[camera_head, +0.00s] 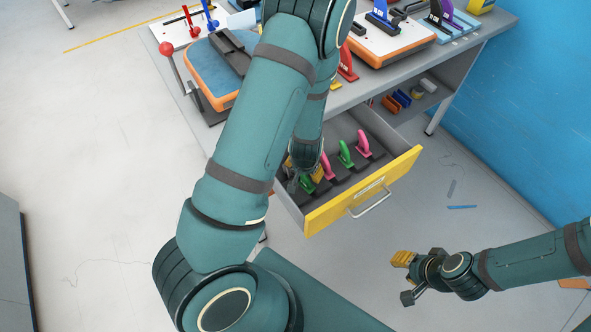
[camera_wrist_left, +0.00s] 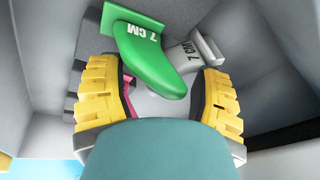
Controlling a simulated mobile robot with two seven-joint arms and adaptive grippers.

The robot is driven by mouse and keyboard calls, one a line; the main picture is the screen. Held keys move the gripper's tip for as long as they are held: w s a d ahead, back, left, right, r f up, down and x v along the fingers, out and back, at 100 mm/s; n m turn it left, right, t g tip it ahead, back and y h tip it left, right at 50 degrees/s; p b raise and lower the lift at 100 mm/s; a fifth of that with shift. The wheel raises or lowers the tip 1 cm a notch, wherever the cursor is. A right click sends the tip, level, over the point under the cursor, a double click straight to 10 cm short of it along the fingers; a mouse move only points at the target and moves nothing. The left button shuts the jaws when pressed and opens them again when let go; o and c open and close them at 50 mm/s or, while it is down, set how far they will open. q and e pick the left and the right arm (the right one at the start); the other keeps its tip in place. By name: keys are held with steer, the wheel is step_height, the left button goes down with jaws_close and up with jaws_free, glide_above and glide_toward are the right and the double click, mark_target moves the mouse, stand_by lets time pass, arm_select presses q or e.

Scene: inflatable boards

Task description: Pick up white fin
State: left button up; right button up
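A white-grey fin (camera_wrist_left: 205,48) marked 7 CM shows in the left wrist view, just beyond the right fingertip. A green fin (camera_wrist_left: 150,58), also marked 7 CM, lies in front of it and reaches between the fingers. My left gripper (camera_wrist_left: 162,95) is open, its yellow-padded fingers spread apart; I cannot tell whether they touch a fin. In the head view my left gripper (camera_head: 302,178) is down in the open drawer (camera_head: 325,213), mostly hidden by its arm. I cannot make out the white fin there. My right gripper (camera_head: 405,278) is open and empty over the floor.
The drawer also holds a pink fin (camera_head: 327,166), a green fin (camera_head: 345,154) and another pink fin (camera_head: 363,144). The drawer walls are close around my left gripper. A grey workbench (camera_head: 480,38) with boards stands above. Floor right of the drawer is mostly clear.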

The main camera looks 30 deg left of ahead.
arm_select(q)
jaws_close()
steer(key=shift+r, duration=0.15)
